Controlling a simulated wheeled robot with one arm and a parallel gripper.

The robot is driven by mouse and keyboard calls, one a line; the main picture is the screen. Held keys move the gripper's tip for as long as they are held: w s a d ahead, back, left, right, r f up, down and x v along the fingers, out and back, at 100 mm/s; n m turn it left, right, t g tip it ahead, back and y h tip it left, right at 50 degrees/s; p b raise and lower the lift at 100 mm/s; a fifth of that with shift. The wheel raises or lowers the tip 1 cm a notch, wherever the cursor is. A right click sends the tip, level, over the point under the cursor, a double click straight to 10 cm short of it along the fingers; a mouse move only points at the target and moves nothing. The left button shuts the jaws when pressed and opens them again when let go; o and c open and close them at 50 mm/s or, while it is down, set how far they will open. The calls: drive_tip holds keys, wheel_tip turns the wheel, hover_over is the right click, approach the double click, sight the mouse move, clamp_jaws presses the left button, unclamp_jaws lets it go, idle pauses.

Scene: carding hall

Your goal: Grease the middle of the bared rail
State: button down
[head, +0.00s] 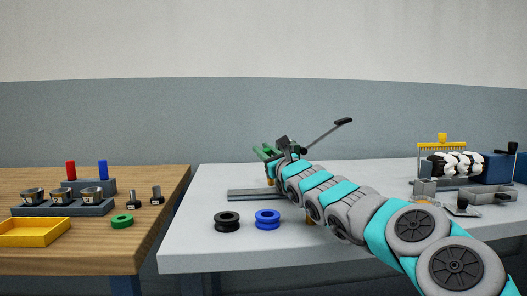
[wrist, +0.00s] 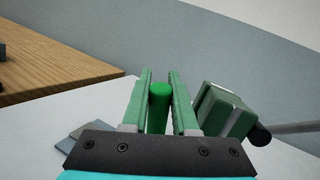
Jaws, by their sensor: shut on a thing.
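My gripper (head: 264,153) is over the back of the white table. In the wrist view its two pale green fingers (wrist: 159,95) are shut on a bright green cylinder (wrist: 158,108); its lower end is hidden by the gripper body. A long grey bar (head: 245,195), probably the rail, lies flat on the table below and in front of my gripper. My arm hides its right end. A blue-grey piece (wrist: 88,130) at lower left in the wrist view may be part of it. I cannot see any grease on it.
A lever with a black handle (head: 343,121) rises beside my gripper; a green block (wrist: 222,110) with a rod is close right of the fingers. Black (head: 227,221) and blue (head: 267,218) spools stand in front. A roller machine (head: 497,167) stands right, a wooden table (head: 90,250) left.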

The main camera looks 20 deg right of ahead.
drive_tip(key=shift+f+b, duration=0.85)
drive_tip(key=shift+b, duration=0.1)
idle(0.4)
